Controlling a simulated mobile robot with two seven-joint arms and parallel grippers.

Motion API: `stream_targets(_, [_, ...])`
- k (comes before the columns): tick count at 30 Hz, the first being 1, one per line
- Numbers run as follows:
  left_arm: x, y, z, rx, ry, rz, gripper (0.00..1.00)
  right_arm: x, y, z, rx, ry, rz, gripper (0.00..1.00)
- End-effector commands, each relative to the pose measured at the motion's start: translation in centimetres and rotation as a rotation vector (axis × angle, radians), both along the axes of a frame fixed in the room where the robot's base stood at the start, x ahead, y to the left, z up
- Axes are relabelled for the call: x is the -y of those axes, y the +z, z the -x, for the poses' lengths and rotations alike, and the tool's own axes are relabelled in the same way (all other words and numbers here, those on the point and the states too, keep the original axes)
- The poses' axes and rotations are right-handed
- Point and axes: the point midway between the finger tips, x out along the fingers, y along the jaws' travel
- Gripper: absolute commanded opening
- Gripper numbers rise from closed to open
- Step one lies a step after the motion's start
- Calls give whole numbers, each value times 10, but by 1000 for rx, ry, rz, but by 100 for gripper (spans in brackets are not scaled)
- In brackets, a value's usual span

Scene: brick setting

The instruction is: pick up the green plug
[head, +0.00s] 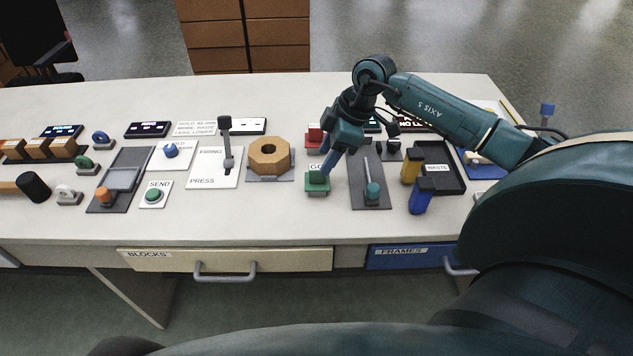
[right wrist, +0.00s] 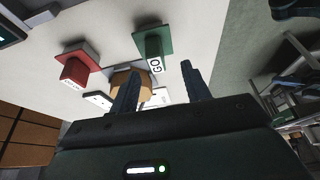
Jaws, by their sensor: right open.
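A green block on a green square plate (head: 317,181), beside a GO label, stands at the middle front of the table. It also shows in the right wrist view (right wrist: 154,42), beyond the fingertips. A small green piece with a rounded top (head: 85,161) stands at the far left; I cannot tell which of the two is the plug. My right gripper (head: 330,160) points down just above the GO block, open and empty. In the right wrist view its fingers (right wrist: 160,70) are spread, with the GO block roughly between their lines and apart from them. My left gripper is not in view.
A red block (head: 315,134) is behind the GO block; it shows in the right wrist view (right wrist: 76,68). A wooden octagonal ring (head: 269,155) is to the left, a lever panel (head: 371,190) to the right. Yellow (head: 410,168) and blue (head: 421,196) pieces stand near the WASTE tray (head: 453,178).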

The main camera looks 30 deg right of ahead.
Motion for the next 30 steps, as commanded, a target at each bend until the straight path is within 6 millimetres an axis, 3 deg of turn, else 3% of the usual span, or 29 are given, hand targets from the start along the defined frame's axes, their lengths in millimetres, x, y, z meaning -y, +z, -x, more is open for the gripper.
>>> stream_targets(5, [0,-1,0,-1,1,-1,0,-4,-11,-3,1,1,-2,47])
stream_targets(15, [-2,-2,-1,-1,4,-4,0,-15,-53,-15,1,1,-3,47])
stream_targets(23, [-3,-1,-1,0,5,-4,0,-16,-57,-16,2,2,-1,47])
stream_targets(30, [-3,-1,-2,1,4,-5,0,-16,-56,-16,2,2,-1,30])
